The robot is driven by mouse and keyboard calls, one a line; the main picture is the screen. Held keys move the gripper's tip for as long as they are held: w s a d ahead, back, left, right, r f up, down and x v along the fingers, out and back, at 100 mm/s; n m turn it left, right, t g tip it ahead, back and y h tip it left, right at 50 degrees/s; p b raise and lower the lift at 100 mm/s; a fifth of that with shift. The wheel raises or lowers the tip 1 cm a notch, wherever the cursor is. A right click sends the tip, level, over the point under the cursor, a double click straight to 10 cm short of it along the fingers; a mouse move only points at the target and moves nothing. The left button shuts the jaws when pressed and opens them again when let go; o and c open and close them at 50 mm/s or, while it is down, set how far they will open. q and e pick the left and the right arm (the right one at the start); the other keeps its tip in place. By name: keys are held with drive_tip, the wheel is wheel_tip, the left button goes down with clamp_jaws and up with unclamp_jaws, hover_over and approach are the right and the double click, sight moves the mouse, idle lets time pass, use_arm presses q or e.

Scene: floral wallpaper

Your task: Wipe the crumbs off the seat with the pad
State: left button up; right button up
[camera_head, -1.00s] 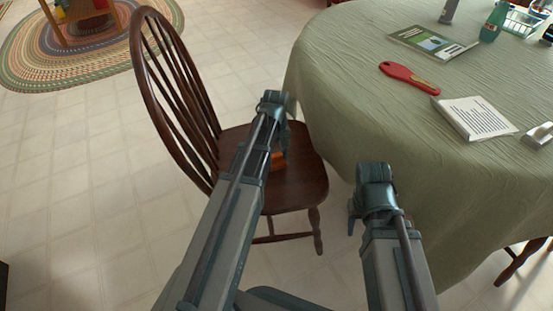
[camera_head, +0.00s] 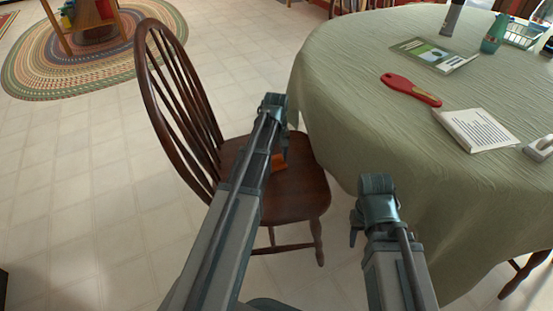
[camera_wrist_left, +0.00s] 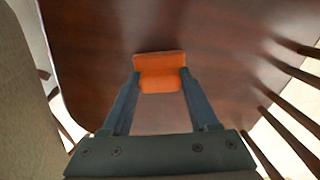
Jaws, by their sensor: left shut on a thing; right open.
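The seat (camera_head: 297,194) belongs to a dark brown wooden chair with a spindle back. In the left wrist view my left gripper (camera_wrist_left: 158,86) is shut on the pad (camera_wrist_left: 160,65), with one finger at each side. The pad is over the seat (camera_wrist_left: 225,75); I cannot tell whether it touches it. No crumbs can be made out in either view. My right gripper (camera_head: 357,228) is open and empty, to the right of the chair, beside the hanging tablecloth.
A table with a green cloth (camera_head: 345,95) stands right of the chair, close to the seat. Tiled floor (camera_head: 95,190) is clear at left; a braided rug (camera_head: 30,75) lies behind.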

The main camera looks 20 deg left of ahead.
use_arm(q)
drive_tip(key=shift+w+a+f, duration=0.1)
drive_tip(key=shift+w+a, duration=0.25)
drive_tip(key=shift+w, duration=0.25)
drive_tip(key=shift+w+a, duration=0.3)
drive_tip(key=shift+w, duration=0.3)
drive_tip(key=shift+w+a, duration=0.1)
drive_tip(key=shift+w+a, duration=0.4)
drive_tip(key=shift+w, duration=0.35)
drive_tip(key=shift+w+a, duration=0.4)
drive_tip(key=shift+w, duration=0.3)
drive_tip(key=shift+w+a, duration=0.45)
drive_tip(key=shift+w, duration=0.3)
drive_tip(key=shift+w+a, duration=0.4)
drive_tip(key=shift+w, duration=0.3)
